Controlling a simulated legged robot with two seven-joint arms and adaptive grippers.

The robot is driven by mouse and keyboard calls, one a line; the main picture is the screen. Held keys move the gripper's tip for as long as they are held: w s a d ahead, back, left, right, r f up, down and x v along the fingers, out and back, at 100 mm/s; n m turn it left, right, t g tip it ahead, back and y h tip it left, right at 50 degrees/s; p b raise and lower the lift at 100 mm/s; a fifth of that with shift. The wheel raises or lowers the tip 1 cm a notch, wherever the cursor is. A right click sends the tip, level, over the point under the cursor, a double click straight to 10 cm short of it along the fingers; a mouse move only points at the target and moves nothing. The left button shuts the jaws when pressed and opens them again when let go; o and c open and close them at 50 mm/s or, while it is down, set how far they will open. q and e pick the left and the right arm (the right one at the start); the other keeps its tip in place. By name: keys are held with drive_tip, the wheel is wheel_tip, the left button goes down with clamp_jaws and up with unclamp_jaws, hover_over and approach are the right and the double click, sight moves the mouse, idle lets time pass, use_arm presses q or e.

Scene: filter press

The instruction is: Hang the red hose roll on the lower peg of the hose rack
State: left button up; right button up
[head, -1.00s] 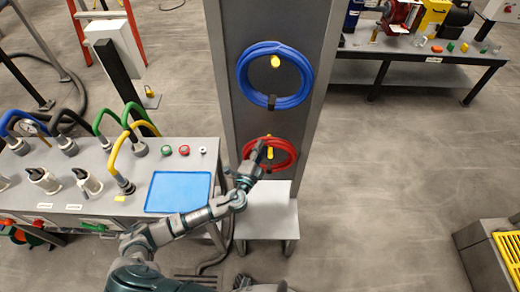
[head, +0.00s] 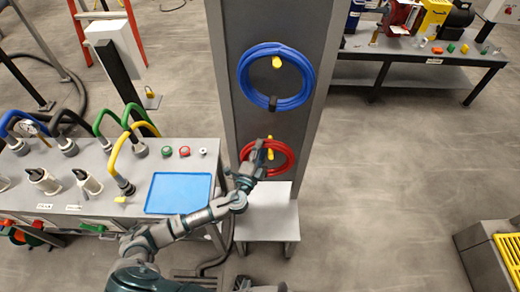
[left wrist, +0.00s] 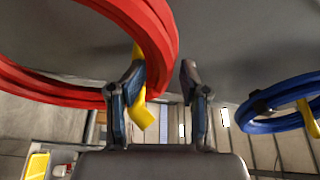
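The red hose roll (head: 284,166) is a coil against the grey hose rack (head: 250,115), with the yellow lower peg (head: 270,142) showing inside its upper part. My left gripper (head: 258,154) is in front of the coil's left part and hides some of it. In the left wrist view its two fingers (left wrist: 161,75) stand apart with a gap between them. The red hose (left wrist: 158,35) passes close by the left finger, and the yellow peg (left wrist: 140,112) shows beside that finger; whether they touch is unclear. My right gripper is not in view.
A blue hose roll (head: 245,75) hangs on the upper peg (head: 277,62), above the red one. The rack's base (head: 268,222) is below. A bench with a blue tray (head: 179,193) and hose fittings stands at left. Open floor (head: 390,180) lies at right.

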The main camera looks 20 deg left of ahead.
use_arm(q)
drive_tip(key=shift+s+d+f, duration=0.2)
drive_tip(key=shift+s, duration=0.1)
drive_tip(key=s+a+f, duration=0.1)
drive_tip(key=s, duration=0.9)
drive_tip(key=a+f+n+g+y, duration=0.1)
drive_tip(key=a+f+n+g, duration=0.15)
drive_tip(key=f, duration=0.65)
drive_tip(key=a+f+n+g+y, duration=0.1)
drive_tip(key=a+f+g+y, duration=0.15)
drive_tip(key=f, duration=0.75)
drive_tip(key=s+a+f+n+g, duration=0.1)
drive_tip(key=s+a+f+g, duration=0.2)
drive_tip(key=f, duration=0.6)
drive_tip(key=s+a+f+n+g, duration=0.2)
drive_tip(key=s+f, duration=0.2)
drive_tip(key=f, duration=0.5)
drive_tip(key=s+d+f+n+g, duration=0.1)
drive_tip(key=s+f+n+g, duration=0.1)
drive_tip(key=s+f, duration=0.4)
drive_tip(key=s+d+f+n+g+h, duration=0.1)
drive_tip(key=s+f, duration=0.6)
drive_tip(key=s, duration=0.8)
drive_tip(key=s+d+f+n+g+h, duration=0.1)
drive_tip(key=s+d+f+n+g, duration=0.1)
drive_tip(key=s+f+n+g, duration=0.2)
drive_tip(key=s+f+g, duration=0.1)
drive_tip(key=s+f, duration=0.2)
drive_tip(key=s, duration=0.4)
drive_tip(key=shift+d+f, duration=0.15)
